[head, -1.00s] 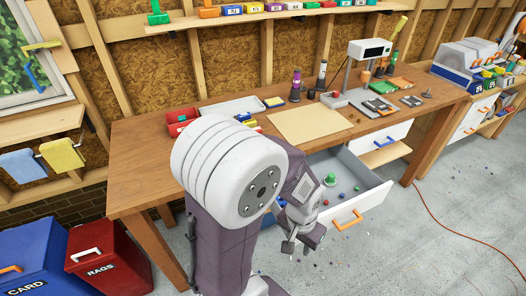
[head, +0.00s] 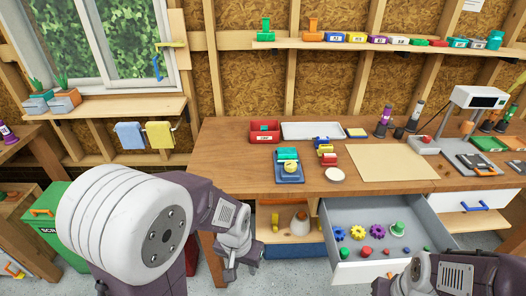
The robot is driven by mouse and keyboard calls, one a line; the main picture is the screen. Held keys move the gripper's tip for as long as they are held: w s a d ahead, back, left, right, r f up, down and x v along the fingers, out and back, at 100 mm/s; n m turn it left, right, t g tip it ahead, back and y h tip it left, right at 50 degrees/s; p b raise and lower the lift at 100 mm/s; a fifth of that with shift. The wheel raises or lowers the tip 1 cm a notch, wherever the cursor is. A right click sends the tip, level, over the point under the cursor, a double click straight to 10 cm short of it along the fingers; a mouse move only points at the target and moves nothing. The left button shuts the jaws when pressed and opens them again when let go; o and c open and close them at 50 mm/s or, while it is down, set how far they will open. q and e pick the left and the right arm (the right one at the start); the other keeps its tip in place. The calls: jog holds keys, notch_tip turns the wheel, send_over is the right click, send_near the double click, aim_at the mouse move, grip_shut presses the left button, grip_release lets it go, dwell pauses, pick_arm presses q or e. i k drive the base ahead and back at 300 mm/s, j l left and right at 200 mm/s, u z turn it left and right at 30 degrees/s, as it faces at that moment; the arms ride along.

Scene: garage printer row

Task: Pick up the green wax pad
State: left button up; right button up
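Several green things are in the head view, and I cannot tell surely which is the green wax pad. A flat green pad (head: 488,144) lies at the right end of the workbench. A teal-green block (head: 287,154) sits on a blue scale-like stand (head: 289,177) at the bench's front. A green knob-like piece (head: 398,228) is in the open drawer. My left gripper (head: 243,270) hangs in front of the bench, below its top, apart from all of these; it looks open and empty. My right wrist (head: 415,272) is at the bottom edge, its fingertips cut off.
The open drawer (head: 350,270) juts out from the bench with several small coloured parts. A red bin (head: 264,137), a white tray (head: 312,131) and a tan sheet (head: 392,161) are on the bench top (head: 225,160). A stand with a white head (head: 478,98) rises at the right.

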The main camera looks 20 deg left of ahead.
aim_at(397, 230)
jog(key=i+l+u, duration=0.3)
jog(key=l, duration=0.15)
jog(key=l+u, duration=0.3)
jog(key=l, duration=0.15)
jog(key=i+l+u, duration=0.1)
jog(key=l+u, duration=0.2)
jog(key=l, duration=0.2)
jog(key=l+u, duration=0.25)
jog(key=l, duration=0.25)
